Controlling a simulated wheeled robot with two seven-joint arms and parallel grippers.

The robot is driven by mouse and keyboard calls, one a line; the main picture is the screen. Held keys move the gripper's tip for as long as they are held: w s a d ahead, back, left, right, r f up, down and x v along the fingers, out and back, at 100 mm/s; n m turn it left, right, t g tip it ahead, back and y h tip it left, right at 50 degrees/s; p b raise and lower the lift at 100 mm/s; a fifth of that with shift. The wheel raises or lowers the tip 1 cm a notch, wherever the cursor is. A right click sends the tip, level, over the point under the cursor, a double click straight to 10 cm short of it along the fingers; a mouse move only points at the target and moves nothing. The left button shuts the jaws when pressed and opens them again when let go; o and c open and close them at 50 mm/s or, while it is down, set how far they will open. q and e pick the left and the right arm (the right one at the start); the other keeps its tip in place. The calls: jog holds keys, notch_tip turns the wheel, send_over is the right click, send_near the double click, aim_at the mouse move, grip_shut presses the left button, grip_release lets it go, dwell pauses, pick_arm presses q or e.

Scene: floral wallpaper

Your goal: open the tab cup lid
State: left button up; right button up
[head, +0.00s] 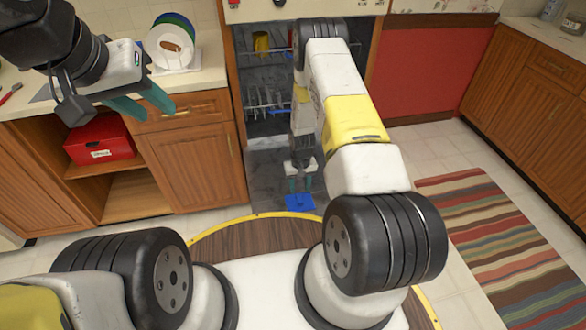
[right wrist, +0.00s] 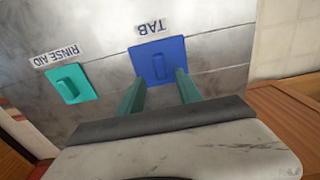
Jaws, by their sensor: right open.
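The tab cup lid (right wrist: 157,62) is a blue square flap with a raised grip, under a "TAB" label, and looks closed. It lies on the grey metal inner face of the dishwasher door (right wrist: 100,35), which is folded down. The lid also shows as a blue patch in the head view (head: 299,203). My right gripper (right wrist: 159,76) is open, its two teal fingers over the lower part of the lid and apart on either side of its grip. Contact cannot be told. My left gripper (head: 158,113) is open and empty by the left counter.
A teal rinse aid lid (right wrist: 71,83) sits left of the blue lid. Dishwasher racks (head: 265,100) are behind my right arm. Plates in a rack (head: 172,45) stand on the left counter, with a red box (head: 98,140) on a shelf below. A striped rug (head: 500,240) lies on the right floor.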

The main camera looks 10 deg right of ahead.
aim_at(300, 198)
notch_tip(300, 198, down, 6)
grip_shut()
dwell(0.4)
dwell(1.2)
